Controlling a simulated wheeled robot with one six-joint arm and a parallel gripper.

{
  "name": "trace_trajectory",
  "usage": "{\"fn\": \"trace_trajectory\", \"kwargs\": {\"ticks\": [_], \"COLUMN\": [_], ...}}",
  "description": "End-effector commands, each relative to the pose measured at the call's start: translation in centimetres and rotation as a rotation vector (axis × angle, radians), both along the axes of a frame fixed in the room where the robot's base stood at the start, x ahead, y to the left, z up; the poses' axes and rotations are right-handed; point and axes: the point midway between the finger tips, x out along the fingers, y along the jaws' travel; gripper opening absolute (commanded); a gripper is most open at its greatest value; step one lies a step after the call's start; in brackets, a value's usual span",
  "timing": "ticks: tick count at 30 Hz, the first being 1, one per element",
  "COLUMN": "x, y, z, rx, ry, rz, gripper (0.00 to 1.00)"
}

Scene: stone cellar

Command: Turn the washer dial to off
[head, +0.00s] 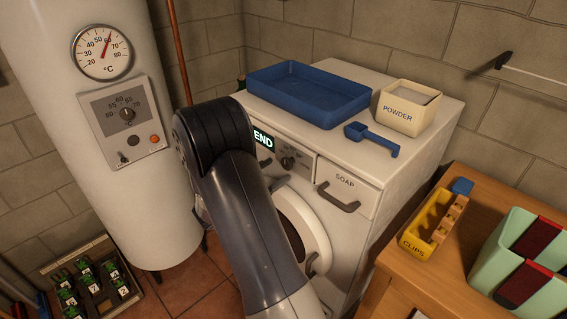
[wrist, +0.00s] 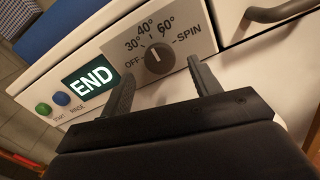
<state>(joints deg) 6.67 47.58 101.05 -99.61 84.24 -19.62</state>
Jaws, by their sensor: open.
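The washer dial (wrist: 159,58) is a dark round knob on a grey panel marked OFF, 30°, 40°, 60° and SPIN. Its pointer is too small to read surely. My gripper (wrist: 161,70) is open and empty, with its fingers short of the dial in the wrist view, one to each side below it. I cannot tell how far off they are. In the head view the dial (head: 287,162) shows on the front of the white washer (head: 360,165), right of my arm, which hides my gripper. The display (wrist: 90,80) reads END.
Green and blue buttons (wrist: 52,103) sit left of the display. The SOAP drawer (head: 346,186) with its handle is right of the dial. A blue tray (head: 310,97), scoop (head: 372,138) and POWDER box (head: 407,109) stand on top. A wooden table (head: 400,270) is at right.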

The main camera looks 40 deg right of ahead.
Motion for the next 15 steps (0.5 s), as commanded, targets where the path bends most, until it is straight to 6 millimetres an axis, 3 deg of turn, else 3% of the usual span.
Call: {"fn": "trace_trajectory", "kwargs": {"ticks": [6, 15], "x": [0.2, 0.3], "y": [-3.1, -4.1], "z": [0.1, 0.0], "rx": [0.001, 0.0], "ry": [0.001, 0.001], "rz": [-0.003, 0.0], "gripper": [0.59, 0.59]}}
